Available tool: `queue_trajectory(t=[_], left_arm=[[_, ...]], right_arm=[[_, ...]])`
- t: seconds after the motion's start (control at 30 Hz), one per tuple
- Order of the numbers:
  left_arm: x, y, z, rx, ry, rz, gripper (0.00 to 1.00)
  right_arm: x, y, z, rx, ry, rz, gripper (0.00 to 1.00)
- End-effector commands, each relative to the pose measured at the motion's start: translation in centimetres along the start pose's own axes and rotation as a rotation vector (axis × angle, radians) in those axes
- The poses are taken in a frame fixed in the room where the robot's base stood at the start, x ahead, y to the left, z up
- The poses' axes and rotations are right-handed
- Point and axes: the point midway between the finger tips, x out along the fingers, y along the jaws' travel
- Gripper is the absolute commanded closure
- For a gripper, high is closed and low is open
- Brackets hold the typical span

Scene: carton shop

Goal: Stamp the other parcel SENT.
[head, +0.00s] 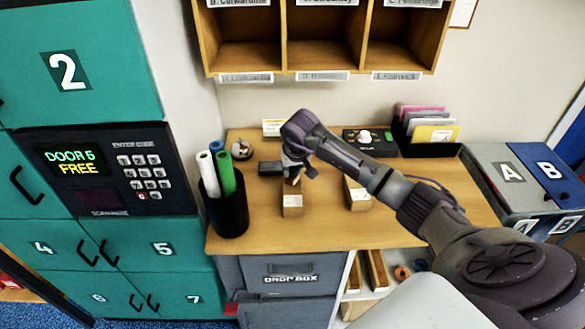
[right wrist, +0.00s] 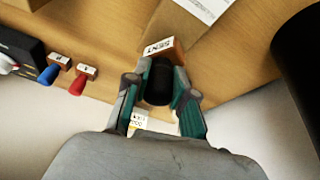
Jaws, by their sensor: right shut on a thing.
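My right gripper (head: 293,172) is shut on the SENT stamp (right wrist: 162,54), a wooden block with a black handle lettered SENT in the right wrist view. There the gripper (right wrist: 158,92) has a finger on each side of the handle. The left parcel (head: 292,210), brown with a white label, lies on the counter just below the gripper. In the right wrist view a brown parcel (right wrist: 190,30) with a white label lies by the stamp; I cannot tell whether they touch. The right parcel (head: 355,190) stands apart, partly behind my arm. My left gripper is out of view.
Stamps with blue (right wrist: 48,75) and red (right wrist: 78,86) handles lie at the left in the right wrist view. A black cup of rolls (head: 225,208) stands at the counter's left. A file holder (head: 430,148) stands at the back right. Pigeonholes (head: 320,45) hang above.

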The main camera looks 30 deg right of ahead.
Motion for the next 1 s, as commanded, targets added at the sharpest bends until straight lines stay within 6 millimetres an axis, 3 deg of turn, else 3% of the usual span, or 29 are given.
queue_trajectory(t=[0.17, 1.0], left_arm=[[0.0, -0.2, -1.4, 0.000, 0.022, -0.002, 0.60], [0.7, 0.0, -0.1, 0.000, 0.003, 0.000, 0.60]], right_arm=[[0.0, 0.0, 0.0, 0.000, 0.000, 0.000, 0.98], [0.7, 0.0, 0.2, -0.001, 0.000, 0.000, 0.98]])
